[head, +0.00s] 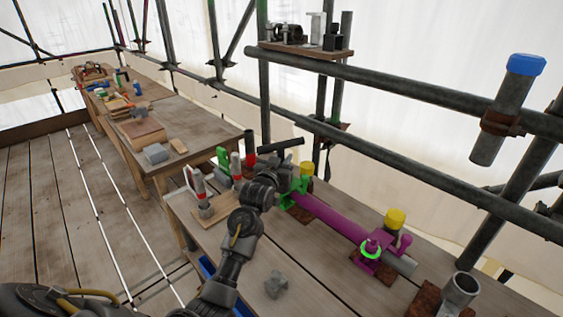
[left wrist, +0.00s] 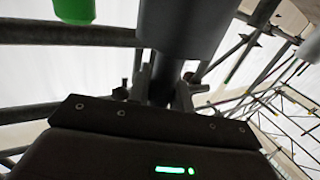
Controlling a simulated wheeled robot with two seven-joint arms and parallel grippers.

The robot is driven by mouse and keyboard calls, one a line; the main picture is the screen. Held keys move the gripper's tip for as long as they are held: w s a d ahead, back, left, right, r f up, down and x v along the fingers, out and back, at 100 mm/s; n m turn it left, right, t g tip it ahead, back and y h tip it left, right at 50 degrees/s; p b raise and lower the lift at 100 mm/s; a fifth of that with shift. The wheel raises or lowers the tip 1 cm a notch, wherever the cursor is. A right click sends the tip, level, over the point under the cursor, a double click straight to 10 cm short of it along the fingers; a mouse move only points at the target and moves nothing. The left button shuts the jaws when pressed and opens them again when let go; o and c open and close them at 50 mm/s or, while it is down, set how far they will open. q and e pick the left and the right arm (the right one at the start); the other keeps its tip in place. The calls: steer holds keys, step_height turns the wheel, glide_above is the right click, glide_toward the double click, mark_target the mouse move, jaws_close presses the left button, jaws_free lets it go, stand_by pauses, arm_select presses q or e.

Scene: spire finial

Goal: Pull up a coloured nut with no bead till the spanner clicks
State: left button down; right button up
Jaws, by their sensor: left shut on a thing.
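My left gripper (head: 284,168) is at the far end of a purple tube (head: 330,217), beside a green coupler (head: 297,190). It is shut on a dark bar, likely the spanner (head: 281,146), whose black handle sticks up above it. In the left wrist view the dark shaft (left wrist: 185,35) rises between the fingers (left wrist: 160,92). The gripper hides most of the green coupler, so its nut and any bead cannot be made out. At the near end, a purple coupler (head: 390,250) has a purple nut (head: 371,246) with a bright green ring around it. My right gripper is out of view.
Yellow caps (head: 395,218) stand by both couplers. A grey block (head: 276,285) and an upright grey pipe (head: 458,292) are on the near bench. Red-and-grey posts (head: 199,186) stand left of my gripper. Scaffold rails (head: 410,90) run behind the bench.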

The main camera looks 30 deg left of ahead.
arm_select(q)
steer(key=m+h, duration=0.1)
steer(key=h, duration=0.1)
steer(key=m+h+p, duration=0.1)
steer(key=h, duration=0.1)
steer(key=shift+r+m, duration=0.2)
steer(key=shift+m, duration=0.1)
steer(key=shift+d+f, duration=0.15)
steer(key=shift+d, duration=0.05)
steer(key=shift+d+r+p, duration=0.1)
steer(key=shift+r+p, duration=0.55)
step_height(320, 180, up, 6)
steer(key=p, duration=0.6)
steer(key=shift+r, duration=0.2)
